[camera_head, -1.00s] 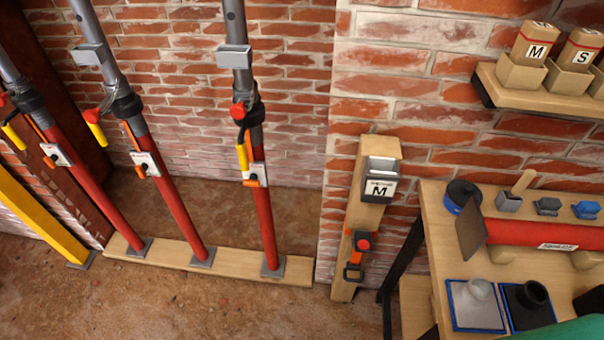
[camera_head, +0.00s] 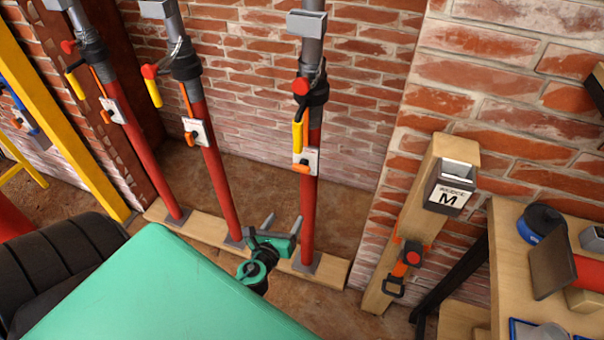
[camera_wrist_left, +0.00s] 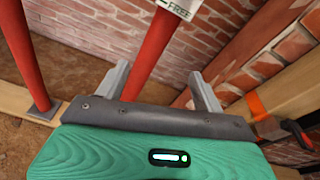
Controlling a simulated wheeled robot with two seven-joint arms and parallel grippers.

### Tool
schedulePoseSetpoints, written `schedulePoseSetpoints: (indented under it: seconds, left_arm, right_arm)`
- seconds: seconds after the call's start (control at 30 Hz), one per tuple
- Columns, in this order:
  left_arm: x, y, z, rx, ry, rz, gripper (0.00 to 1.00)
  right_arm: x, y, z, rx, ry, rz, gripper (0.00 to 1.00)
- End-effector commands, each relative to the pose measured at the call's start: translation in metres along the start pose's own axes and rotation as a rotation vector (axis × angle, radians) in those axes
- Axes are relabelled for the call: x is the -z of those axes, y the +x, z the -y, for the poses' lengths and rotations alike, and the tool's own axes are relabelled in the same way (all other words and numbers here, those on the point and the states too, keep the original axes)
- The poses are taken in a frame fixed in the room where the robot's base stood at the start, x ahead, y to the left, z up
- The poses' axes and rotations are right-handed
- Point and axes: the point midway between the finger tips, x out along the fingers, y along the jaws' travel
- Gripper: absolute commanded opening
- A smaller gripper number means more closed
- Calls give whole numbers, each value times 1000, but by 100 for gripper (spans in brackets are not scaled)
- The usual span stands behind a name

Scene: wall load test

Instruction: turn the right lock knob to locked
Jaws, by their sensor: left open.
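The right red prop (camera_head: 309,215) stands upright against the brick wall. Its orange lock knob (camera_head: 302,164) sits on a white plate (camera_head: 313,157) halfway up, pointing sideways to the left. In the left wrist view, the lower edge of a white plate (camera_wrist_left: 180,6) reads "FREE"; the knob is out of that view. My left gripper (camera_head: 283,224) is open and empty, low beside the right prop and below the knob. In the wrist view its two grey fingers (camera_wrist_left: 160,74) point toward a red tube, apart from the plate. My right gripper is not in view.
Two more red props (camera_head: 220,180) stand to the left on the same wooden sill (camera_head: 335,272). A wooden post (camera_head: 405,220) with an "M" box stands to the right, beside a workbench (camera_head: 505,235). A yellow beam (camera_head: 60,110) leans at far left.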

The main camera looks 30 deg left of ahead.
Motion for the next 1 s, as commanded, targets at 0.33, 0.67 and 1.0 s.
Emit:
schedulePoseSetpoints:
  seconds: [0.33, 0.67, 1.0]
  left_arm:
    - [-77, -5, 23, 29, 279, 185, 69]
    - [-87, 42, 26, 29, 276, 185, 69]
    - [-95, 98, 28, 28, 275, 182, 69]
  right_arm:
    - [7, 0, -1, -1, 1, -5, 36]
    - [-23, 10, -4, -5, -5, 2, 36]
    - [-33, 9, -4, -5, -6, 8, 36]
